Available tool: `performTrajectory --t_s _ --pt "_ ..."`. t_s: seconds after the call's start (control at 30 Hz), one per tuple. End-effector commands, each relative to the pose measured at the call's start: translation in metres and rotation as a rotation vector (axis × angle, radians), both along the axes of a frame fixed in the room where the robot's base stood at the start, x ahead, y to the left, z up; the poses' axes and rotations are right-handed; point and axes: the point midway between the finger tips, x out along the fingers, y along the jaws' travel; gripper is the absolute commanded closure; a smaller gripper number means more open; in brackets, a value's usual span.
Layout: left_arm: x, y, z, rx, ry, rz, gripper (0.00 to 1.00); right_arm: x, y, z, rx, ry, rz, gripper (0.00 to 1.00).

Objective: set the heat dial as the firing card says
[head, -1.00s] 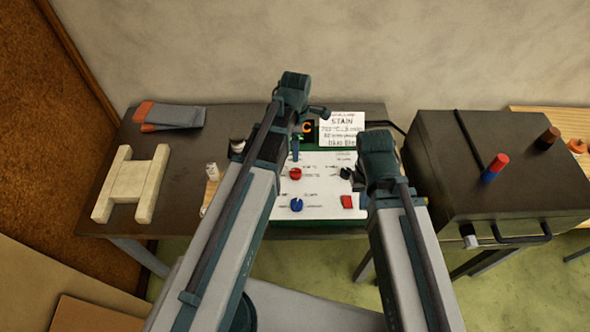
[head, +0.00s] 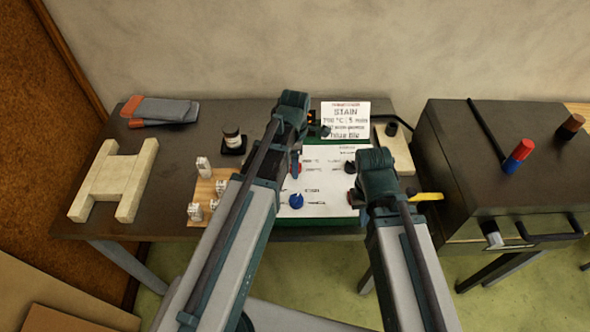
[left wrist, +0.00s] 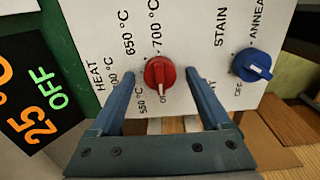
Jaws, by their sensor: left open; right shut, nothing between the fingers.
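The red heat dial (left wrist: 159,74) shows on the white panel (left wrist: 105,35) in the left wrist view, and in the head view (head: 296,170). Its white pointer faces the OFF end of the scale. My left gripper (left wrist: 162,70) is open, one blue finger on each side of the dial; contact is not clear. The firing card (head: 345,118) stands behind the panel; it reads STAIN, apparently 700 °C and 5 min. The display (left wrist: 35,95) reads 25 °C, OFF. My right gripper (head: 378,172) is shut and empty near the panel's right side; its fingertips are mostly hidden.
A blue dial (left wrist: 251,65) with STAIN and ANNEAL labels sits beside the heat dial. A dark kiln box (head: 500,160) stands at right. A pale H-shaped block (head: 115,180), gloves (head: 160,110) and a small jar (head: 232,138) lie left. A yellow piece shows beside my right arm.

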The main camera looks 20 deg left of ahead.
Motion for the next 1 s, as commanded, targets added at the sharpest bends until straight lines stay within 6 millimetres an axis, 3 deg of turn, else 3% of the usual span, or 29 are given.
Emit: performTrajectory --t_s 0.33,0.8,1.0 --pt "0.0000 0.0000 -0.0052 0.000 0.000 0.000 0.19 0.0000 0.0000 -0.0052 0.000 0.000 0.000 1.00" --pt "0.0000 0.0000 -0.0053 0.000 0.000 0.000 1.00 0.0000 0.0000 -0.0053 0.000 0.000 0.000 1.00" --pt "0.0000 0.0000 -0.0053 0.000 0.000 -0.013 1.00 0.0000 0.0000 -0.0053 0.000 0.000 0.000 1.00"
